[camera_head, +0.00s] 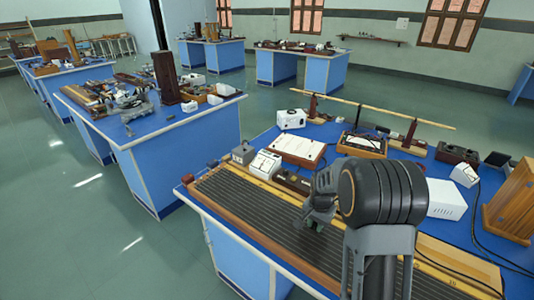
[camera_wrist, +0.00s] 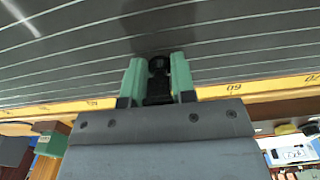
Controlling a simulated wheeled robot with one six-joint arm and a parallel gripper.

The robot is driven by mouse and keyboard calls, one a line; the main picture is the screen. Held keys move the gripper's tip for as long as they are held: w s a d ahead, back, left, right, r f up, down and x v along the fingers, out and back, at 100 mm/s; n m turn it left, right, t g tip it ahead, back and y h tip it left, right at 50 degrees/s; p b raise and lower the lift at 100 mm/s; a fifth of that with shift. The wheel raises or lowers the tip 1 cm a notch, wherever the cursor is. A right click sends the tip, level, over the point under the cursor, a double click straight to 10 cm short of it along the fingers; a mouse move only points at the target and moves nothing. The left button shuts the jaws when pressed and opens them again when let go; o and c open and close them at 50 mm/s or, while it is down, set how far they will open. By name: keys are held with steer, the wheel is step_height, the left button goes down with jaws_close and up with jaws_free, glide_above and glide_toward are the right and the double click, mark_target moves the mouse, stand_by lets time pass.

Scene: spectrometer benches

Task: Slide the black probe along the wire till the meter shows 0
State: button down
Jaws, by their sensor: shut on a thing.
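The long wire board (camera_head: 260,215) lies along the near edge of the blue bench, with several parallel wires on a dark surface. My gripper (camera_head: 314,224) is low over the board in the head view. In the wrist view its green fingers (camera_wrist: 158,78) are shut on the black probe (camera_wrist: 158,66), one on each side. The probe's tip is over the dark wire bed; I cannot tell if it touches a wire. The yellow scale strip (camera_wrist: 215,90) runs behind, with a mark like 60 right of the probe. A white meter (camera_head: 264,164) stands behind the board; its reading is too small to tell.
A white-topped box (camera_head: 297,151), small dark boxes (camera_head: 293,181) and a white box (camera_head: 446,200) stand behind the board. A wooden case (camera_head: 514,205) is at the right. Dark cables run at the right end. The board's left stretch is clear.

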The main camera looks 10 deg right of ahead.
steer(key=shift+s+f, duration=0.1)
steer(key=shift+f, duration=0.05)
steer(key=c, duration=1.1)
jaws_free()
steer(key=shift+o, duration=1.2)
steer(key=shift+r, duration=0.2)
steer(key=shift+r, duration=0.3)
step_height(320, 180, up, 13)
steer(key=s+a+r+n+t, duration=0.1)
steer(key=s+a+n, duration=0.3)
steer(key=s, duration=0.4)
steer(key=s+a+r+n+t, duration=0.1)
steer(key=s+a+n, duration=0.3)
steer(key=s, duration=0.5)
steer(key=shift+n+t, duration=0.7)
steer(key=shift+t, duration=0.1)
